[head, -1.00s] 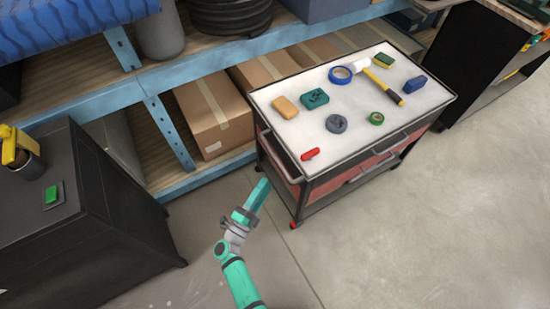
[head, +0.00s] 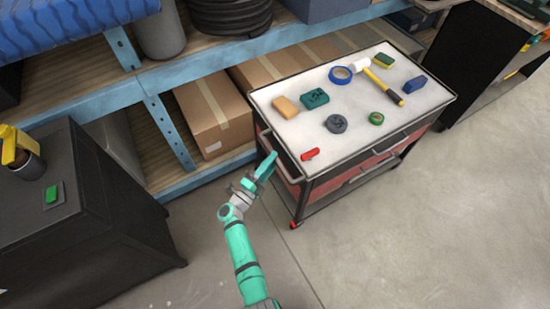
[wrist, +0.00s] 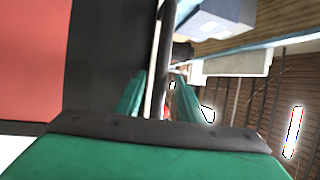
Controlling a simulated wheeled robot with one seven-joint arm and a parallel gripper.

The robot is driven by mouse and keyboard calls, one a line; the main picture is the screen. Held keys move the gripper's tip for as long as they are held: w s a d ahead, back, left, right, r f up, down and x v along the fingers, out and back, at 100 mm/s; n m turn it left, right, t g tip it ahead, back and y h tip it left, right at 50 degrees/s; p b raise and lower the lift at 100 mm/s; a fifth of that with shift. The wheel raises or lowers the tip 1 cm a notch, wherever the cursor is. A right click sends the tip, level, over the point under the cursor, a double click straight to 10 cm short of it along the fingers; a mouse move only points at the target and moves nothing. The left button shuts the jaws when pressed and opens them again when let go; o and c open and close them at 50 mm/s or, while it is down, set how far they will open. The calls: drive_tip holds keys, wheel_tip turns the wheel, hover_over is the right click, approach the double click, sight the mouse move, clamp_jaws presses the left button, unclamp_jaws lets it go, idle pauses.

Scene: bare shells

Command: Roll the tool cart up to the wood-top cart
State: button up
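The tool cart (head: 330,150) has a white top in a dark frame and red drawers. It stands in the middle of the head view, and its red side shows in the wrist view (wrist: 30,60). A bar handle (head: 283,168) runs along its left end. My gripper (head: 268,163) is at this handle. In the wrist view, my teal fingers (wrist: 158,95) are apart, with a bar between them; I cannot tell whether they touch it. The wood-top cart (head: 523,8) is dark-sided and partly cut off at the upper right.
A hammer (head: 383,86), tape rolls and several small items lie on the tool cart. A blue-framed shelf (head: 150,85) with cardboard boxes (head: 215,110) stands behind. A dark cabinet (head: 100,225) is at the left. The floor (head: 450,220) is clear at the front and right.

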drive_tip(key=shift+x, duration=0.95)
clamp_jaws()
